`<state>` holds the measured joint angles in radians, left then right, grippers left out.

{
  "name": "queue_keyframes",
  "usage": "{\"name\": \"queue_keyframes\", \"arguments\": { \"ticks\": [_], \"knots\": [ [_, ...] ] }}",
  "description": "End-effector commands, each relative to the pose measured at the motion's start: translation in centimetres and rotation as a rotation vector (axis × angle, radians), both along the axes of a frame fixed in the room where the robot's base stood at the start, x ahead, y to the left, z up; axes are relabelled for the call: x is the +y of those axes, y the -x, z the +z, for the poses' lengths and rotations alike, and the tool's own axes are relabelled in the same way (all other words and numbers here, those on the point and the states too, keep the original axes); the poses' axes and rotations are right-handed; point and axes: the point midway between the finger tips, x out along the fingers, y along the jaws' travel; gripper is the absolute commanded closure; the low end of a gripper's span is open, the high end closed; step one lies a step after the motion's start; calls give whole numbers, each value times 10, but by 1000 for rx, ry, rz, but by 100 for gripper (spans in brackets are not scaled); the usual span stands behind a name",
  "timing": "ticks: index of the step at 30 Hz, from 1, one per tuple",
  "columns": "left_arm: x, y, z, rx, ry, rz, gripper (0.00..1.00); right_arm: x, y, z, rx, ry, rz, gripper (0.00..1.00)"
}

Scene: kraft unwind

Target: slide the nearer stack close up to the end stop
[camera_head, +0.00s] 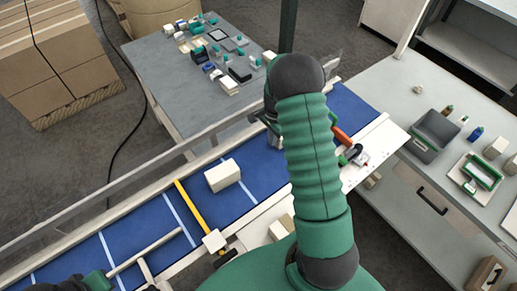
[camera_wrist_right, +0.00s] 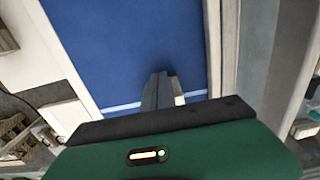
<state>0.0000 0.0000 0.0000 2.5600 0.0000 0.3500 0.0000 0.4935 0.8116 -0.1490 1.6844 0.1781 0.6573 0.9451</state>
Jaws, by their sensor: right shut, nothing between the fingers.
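A cream block-shaped stack (camera_head: 222,175) lies on the blue belt (camera_head: 258,155), just right of a yellow bar (camera_head: 190,206) that crosses the belt and looks like the end stop. A gap of bare belt lies between them. My right gripper (camera_head: 272,127) is mostly hidden behind my green forearm, over the belt to the right of the stack. In the right wrist view its fingers (camera_wrist_right: 158,92) are shut and empty above the belt, with a small pale piece (camera_wrist_right: 179,91) showing beside them.
A metal rail (camera_head: 100,207) runs along the belt's far side. Cream blocks (camera_head: 280,227) stand at the near side. A grey table (camera_head: 165,75) with small items stands behind; a bench is at right.

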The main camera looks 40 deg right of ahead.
Motion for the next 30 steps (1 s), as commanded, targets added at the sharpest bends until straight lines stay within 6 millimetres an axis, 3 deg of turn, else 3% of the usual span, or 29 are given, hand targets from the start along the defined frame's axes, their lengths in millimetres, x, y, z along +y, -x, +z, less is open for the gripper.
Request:
{"name": "queue_keyframes", "arguments": {
  "ticks": [6,12,26,30],
  "knots": [
    [0,0,-18,0,0,0,100,-65,7,-4,-1,1,-3,100],
    [0,0,-24,0,0,0,100,-99,11,-2,1,1,0,100],
    [0,0,-24,0,0,0,100,-103,11,2,0,1,1,100],
    [0,0,-31,0,0,0,100,-104,10,17,-3,3,2,100]
  ]
}}
